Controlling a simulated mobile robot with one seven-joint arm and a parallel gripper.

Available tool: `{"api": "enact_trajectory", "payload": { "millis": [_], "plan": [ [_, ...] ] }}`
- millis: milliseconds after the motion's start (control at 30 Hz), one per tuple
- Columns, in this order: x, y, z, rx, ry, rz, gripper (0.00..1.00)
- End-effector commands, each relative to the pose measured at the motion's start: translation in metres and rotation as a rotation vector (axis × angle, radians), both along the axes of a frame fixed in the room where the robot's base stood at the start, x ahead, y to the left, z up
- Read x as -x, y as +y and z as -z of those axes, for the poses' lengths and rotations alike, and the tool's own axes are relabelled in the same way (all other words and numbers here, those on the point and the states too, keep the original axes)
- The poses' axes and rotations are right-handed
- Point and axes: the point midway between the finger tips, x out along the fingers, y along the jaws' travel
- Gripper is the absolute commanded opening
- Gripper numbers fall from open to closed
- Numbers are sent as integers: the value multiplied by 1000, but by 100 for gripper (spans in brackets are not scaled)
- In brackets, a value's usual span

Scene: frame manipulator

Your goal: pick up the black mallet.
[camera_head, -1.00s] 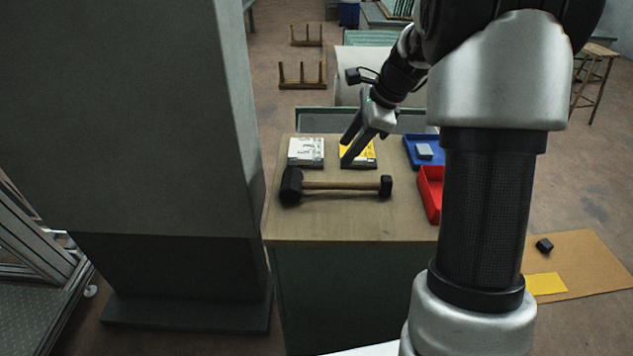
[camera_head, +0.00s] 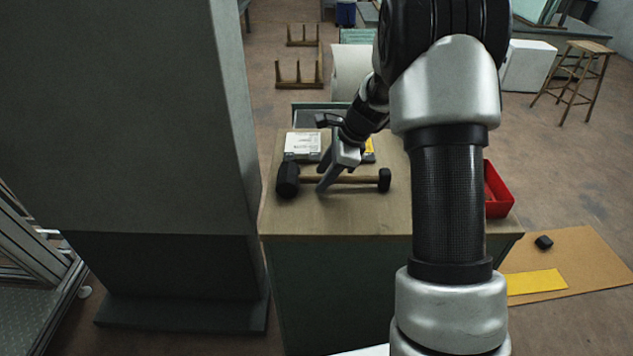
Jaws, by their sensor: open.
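The black mallet (camera_head: 288,180) lies on its side on the wooden table top (camera_head: 330,217). Its black head is at the left, and its wooden handle runs right to a black end grip (camera_head: 384,179). My gripper (camera_head: 322,179) is open and points down at the handle, a little right of the head. Its fingers cover part of the handle. I cannot tell whether the handle is between the fingers or whether they touch it.
A white item (camera_head: 302,144) and a yellow item (camera_head: 369,149), partly hidden by my gripper, lie behind the mallet. A red bin (camera_head: 499,190) stands at the right. A grey column (camera_head: 150,150) rises close to the table's left side. The table's front strip is clear.

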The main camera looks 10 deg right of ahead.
Motion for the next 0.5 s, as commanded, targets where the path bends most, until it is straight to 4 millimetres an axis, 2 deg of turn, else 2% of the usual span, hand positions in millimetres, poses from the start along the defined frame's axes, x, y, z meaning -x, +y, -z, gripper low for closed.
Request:
{"api": "enact_trajectory", "payload": {
  "millis": [233, 467, 500],
  "plan": [
    [-1, 1, 2, 0, -1, 0, 40],
    [-1, 1, 2, 0, -1, 0, 1],
    [-1, 1, 2, 0, -1, 0, 0]
  ]
}}
